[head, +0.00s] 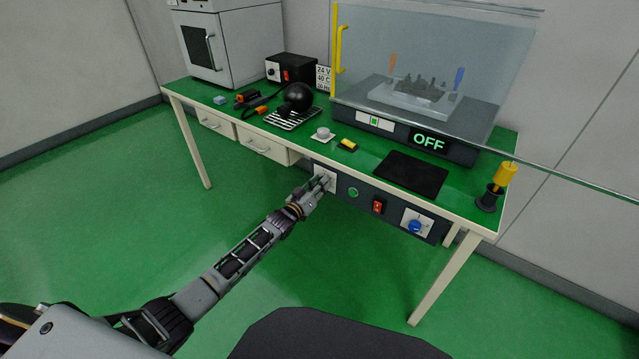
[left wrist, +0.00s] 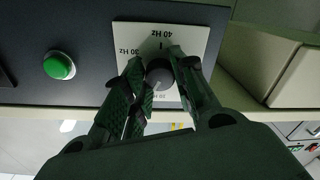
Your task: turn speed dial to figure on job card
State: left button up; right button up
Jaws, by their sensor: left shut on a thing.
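The speed dial (left wrist: 160,73) is a dark grey round knob on a white plate (left wrist: 185,35) marked in Hz. In the left wrist view "30 Hz" and "40 Hz" are readable; another label nearer my fingers is partly covered. My left gripper (left wrist: 160,80) is shut on the knob, one finger at each side. In the head view my left gripper (head: 325,182) is at the dial's plate on the bench's front panel and hides the knob. The job card (head: 323,78) stands at the back of the bench; it reads "24 V", "40 C" and a small third line I cannot read surely.
Beside the dial are a green button (head: 353,192), a red rocker switch (head: 378,206) and a blue knob (head: 416,226). A glass-covered machine (head: 430,60) showing "OFF" stands on the green-topped bench (head: 360,165). Drawers (head: 262,147) are left of the panel. The floor in front is clear.

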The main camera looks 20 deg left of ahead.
pick_arm(q)
jog(key=m, duration=0.7)
jog(key=shift+p, duration=0.35)
pick_arm(e)
jog(key=f, duration=0.2)
jog(key=shift+s+d+f, duration=0.15)
jog(key=shift+d+f, duration=0.15)
jog(key=shift+d, duration=0.05)
pick_arm(q)
jog(key=o, duration=1.1)
jog(key=shift+c, duration=0.2)
pick_arm(e)
jog(key=shift+s+f, duration=0.1)
jog(key=shift+d, duration=0.1)
